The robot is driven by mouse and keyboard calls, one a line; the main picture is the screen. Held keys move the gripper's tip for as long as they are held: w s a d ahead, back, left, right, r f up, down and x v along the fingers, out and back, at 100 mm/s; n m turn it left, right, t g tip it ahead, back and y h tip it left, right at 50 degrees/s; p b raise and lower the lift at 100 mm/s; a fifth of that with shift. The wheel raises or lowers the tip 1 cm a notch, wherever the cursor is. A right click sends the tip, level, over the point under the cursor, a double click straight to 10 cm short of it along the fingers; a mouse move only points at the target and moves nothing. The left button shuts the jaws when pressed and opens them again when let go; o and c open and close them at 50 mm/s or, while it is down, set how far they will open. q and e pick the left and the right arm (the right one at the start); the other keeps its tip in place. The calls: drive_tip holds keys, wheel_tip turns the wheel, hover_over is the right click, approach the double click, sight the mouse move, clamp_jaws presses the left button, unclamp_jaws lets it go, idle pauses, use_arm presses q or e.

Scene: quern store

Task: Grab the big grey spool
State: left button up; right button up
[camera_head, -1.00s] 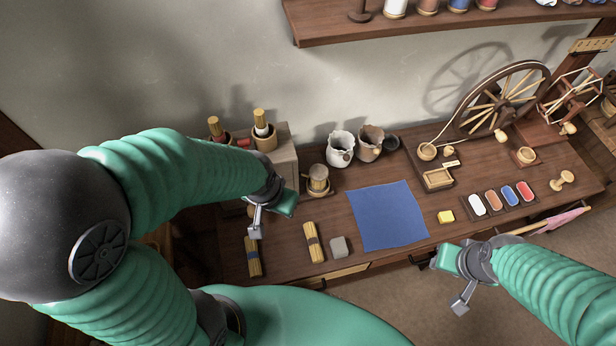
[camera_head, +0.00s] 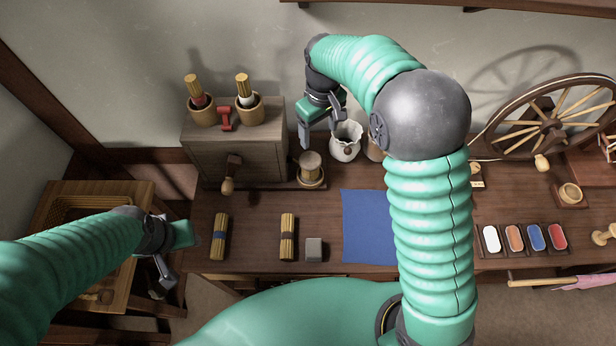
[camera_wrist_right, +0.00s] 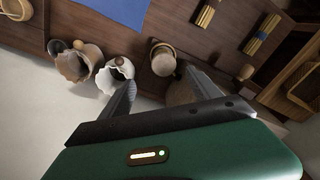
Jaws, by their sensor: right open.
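A large upright spool (camera_head: 311,168) with wooden ends and a pale greyish-tan winding stands on the bench beside the wooden cabinet. It is the likeliest match for the big grey spool, though its grey is not clear. It also shows in the right wrist view (camera_wrist_right: 163,60), ahead of the fingers. My right gripper (camera_head: 322,130) is open and empty, raised above and behind the spool near the wall; its jaws show in the wrist view (camera_wrist_right: 160,78).
A white jagged-rimmed jar (camera_head: 346,143) stands close right of the spool. The cabinet (camera_head: 235,150) holds brush pots and a red spool (camera_head: 226,118). Yellow bundles (camera_head: 287,237), a grey block (camera_head: 314,250) and a blue cloth (camera_head: 366,225) lie in front. My right arm hides the bench's middle.

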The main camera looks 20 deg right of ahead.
drive_tip(key=w+a+f+n+b, duration=0.1)
drive_tip(key=w+a+f, duration=0.1)
drive_tip(key=w, duration=0.1)
approach(309, 160)
drive_tip(key=shift+n, duration=0.3)
drive_tip(key=f, duration=0.6)
drive_tip(key=shift+w+d+b, duration=0.35)
drive_tip(key=shift+b, duration=0.05)
drive_tip(key=shift+a+f, duration=0.15)
drive_tip(key=shift+f, duration=0.15)
drive_tip(key=f, duration=0.4)
drive_tip(key=shift+s+a, duration=0.15)
drive_tip(key=shift+s, duration=0.1)
drive_tip(key=shift+w+f, duration=0.1)
drive_tip(key=shift+f, duration=0.3)
use_arm(q)
drive_tip(key=f, duration=0.3)
drive_tip(key=shift+s+a+f, duration=0.1)
drive_tip(key=shift+s+a, duration=0.15)
drive_tip(key=shift+a, duration=0.15)
use_arm(e)
drive_tip(key=shift+d, duration=0.2)
drive_tip(key=c, duration=0.4)
use_arm(q)
drive_tip(key=shift+a, duration=0.1)
use_arm(e)
drive_tip(key=shift+a, duration=0.1)
drive_tip(key=c, duration=0.8)
